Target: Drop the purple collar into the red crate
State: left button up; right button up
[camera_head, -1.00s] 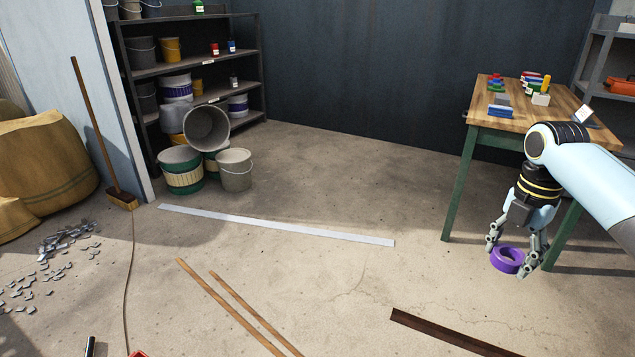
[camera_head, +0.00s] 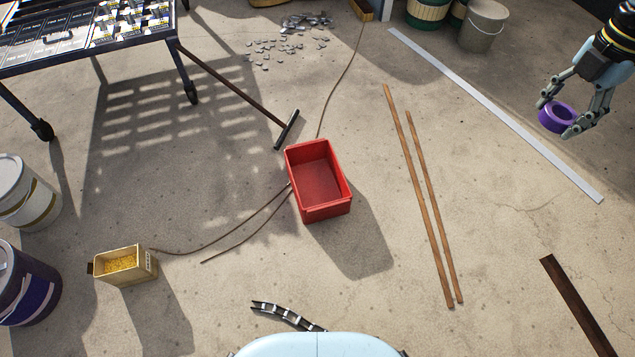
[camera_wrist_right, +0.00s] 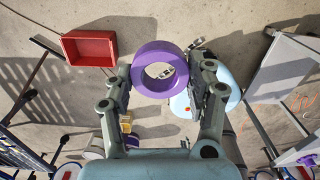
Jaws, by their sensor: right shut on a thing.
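The purple collar (camera_head: 556,117) is a thick ring held in the air at the upper right of the head view. My right gripper (camera_head: 559,118) is shut on it, with a finger on each side. In the right wrist view the collar (camera_wrist_right: 160,69) sits between the two fingertips (camera_wrist_right: 160,80), its hole facing the camera. The red crate (camera_head: 319,181) is an open, empty box on the floor near the middle of the head view. It also shows at the upper left of the right wrist view (camera_wrist_right: 90,47). The collar is well to the right of the crate. My left gripper is not in view.
Two wooden strips (camera_head: 425,200) and a pale metal strip (camera_head: 495,112) lie on the floor between crate and collar. A push broom (camera_head: 287,129) and a cord lie beside the crate. A yellow box (camera_head: 126,266) and paint buckets (camera_head: 22,195) stand at left.

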aim_at(320, 189)
jog(key=i+j+z, duration=0.3)
jog(key=i+j, duration=0.2)
jog(key=j, duration=0.15)
jog(key=i+j+z, duration=0.15)
jog(key=j, duration=0.2)
jog(key=i+j+z, duration=0.1)
jog(key=i+j, duration=0.2)
jog(key=i+j+z, duration=0.15)
jog(key=j, duration=0.35)
